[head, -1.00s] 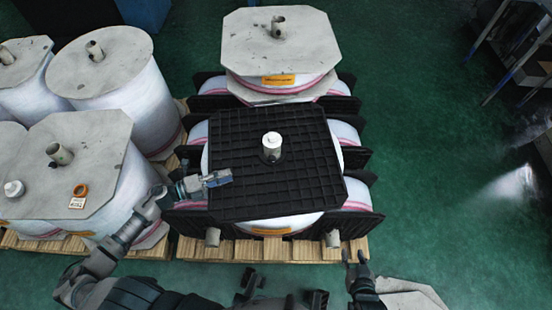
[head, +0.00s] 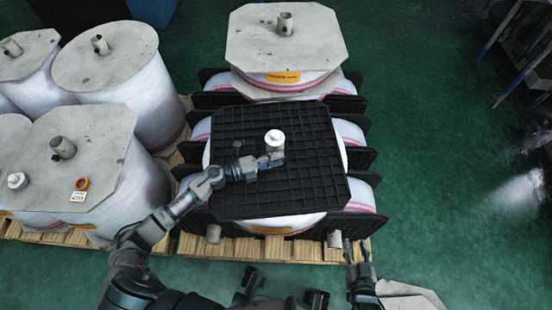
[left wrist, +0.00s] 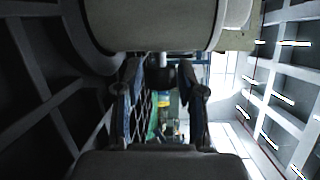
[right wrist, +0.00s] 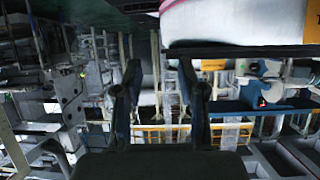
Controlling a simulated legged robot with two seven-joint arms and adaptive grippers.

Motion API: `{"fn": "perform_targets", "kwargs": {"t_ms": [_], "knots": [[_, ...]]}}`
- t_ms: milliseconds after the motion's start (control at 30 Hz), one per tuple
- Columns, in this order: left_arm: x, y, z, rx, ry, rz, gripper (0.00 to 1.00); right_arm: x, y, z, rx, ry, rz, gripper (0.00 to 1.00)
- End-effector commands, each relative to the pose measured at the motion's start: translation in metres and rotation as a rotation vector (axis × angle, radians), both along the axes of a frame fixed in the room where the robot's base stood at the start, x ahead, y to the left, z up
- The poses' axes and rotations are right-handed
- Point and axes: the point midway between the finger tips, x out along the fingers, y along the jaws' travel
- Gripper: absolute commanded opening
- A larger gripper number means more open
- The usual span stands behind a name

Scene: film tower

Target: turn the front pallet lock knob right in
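The front pallet lock knob is the white round knob (head: 274,138) on the middle of the black ribbed pallet (head: 235,190), which lies on the front film roll. My left gripper (head: 274,158) is at the knob's near side, low over the pallet. In the left wrist view a large pale cylinder (left wrist: 150,22), which looks like the knob, fills the top beyond the fingertips (left wrist: 163,75). These fingers stand apart with nothing between them. Whether they touch the knob I cannot tell. My right gripper (head: 357,250) is open and empty off the stack's front right corner; its parted fingers show in the right wrist view (right wrist: 160,85).
Another roll with a grey octagonal board (head: 285,45) stands behind.

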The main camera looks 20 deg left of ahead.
Motion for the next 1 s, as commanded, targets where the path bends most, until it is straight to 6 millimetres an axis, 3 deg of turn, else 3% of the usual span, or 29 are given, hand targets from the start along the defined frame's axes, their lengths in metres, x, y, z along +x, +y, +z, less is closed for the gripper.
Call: {"fn": "perform_targets", "kwargs": {"t_ms": [267, 400, 433, 667, 1000], "knots": [[0.001, -0.001, 0.000, 0.001, 0.001, 0.000, 0.37, 0.000, 0.000, 0.000, 0.001, -0.001, 0.000, 0.40], [0.001, -0.001, -0.001, 0.001, 0.001, 0.000, 0.02, 0.000, 0.001, 0.000, 0.003, -0.001, 0.000, 0.40], [0.001, -0.001, -0.001, 0.002, 0.001, 0.000, 0.00, 0.000, 0.001, 0.000, 0.003, -0.001, 0.000, 0.40], [0.001, -0.002, 0.000, 0.011, 0.005, -0.001, 0.00, -0.006, -0.002, -0.004, -0.012, 0.046, 0.001, 0.40], [0.000, -0.004, 0.000, 0.064, 0.021, -0.005, 0.00, -0.064, -0.027, -0.040, -0.109, 0.432, -0.014, 0.40]]}}
